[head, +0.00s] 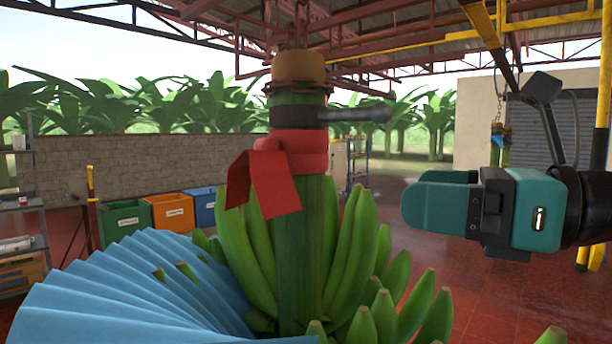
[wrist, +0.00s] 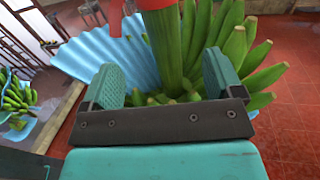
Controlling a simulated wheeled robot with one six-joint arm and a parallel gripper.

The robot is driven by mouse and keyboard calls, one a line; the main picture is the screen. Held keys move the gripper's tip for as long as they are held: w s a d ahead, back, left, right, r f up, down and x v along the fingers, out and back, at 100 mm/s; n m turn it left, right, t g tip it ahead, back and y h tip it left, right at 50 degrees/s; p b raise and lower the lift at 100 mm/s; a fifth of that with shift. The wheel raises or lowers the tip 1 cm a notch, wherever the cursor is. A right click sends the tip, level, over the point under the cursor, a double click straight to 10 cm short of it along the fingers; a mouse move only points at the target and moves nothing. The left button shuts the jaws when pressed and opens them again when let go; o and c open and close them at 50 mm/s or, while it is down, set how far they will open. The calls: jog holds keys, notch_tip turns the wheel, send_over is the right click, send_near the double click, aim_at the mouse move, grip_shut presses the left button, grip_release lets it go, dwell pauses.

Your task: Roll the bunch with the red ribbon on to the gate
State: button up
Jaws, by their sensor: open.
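The bunch with the red ribbon hangs close in front of me, its thick green stem (head: 310,220) upright in the head view. The red ribbon (head: 275,185) is tied around the stem, below a dark band with a grey handle-like bar. Green bananas (head: 385,300) spread around the lower stem. My gripper (head: 405,205) is to the right of the stem, apart from it and pointing left. In the wrist view my gripper (wrist: 160,68) is open and empty, and the stem (wrist: 168,45) shows beyond and between its fingers. I cannot tell which yellow structure is the gate.
A pleated blue sheet (head: 130,290) spreads at the bunch's left. Yellow posts (head: 602,130) stand at right, under an overhead rail (head: 490,30). Another stem (head: 497,150) with a blue tag hangs there. Bins (head: 125,222) line the wall. Red floor at right is clear.

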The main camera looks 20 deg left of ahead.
aim_at(321, 184)
jog(key=w+a+p, duration=0.1)
jog(key=a, duration=0.3)
jog(key=a+p, duration=0.2)
jog(key=a, duration=0.3)
jog(key=w+a+p, duration=0.1)
jog(key=a, duration=0.3)
jog(key=shift+w+a+r+p, duration=0.1)
jog(key=shift+w+a+p, duration=0.2)
jog(key=shift+p, duration=0.05)
jog(key=shift+w+a, duration=0.1)
jog(key=shift+a, duration=0.45)
jog(key=c, duration=1.3)
jog(key=shift+o, duration=0.2)
jog(key=shift+w, duration=0.1)
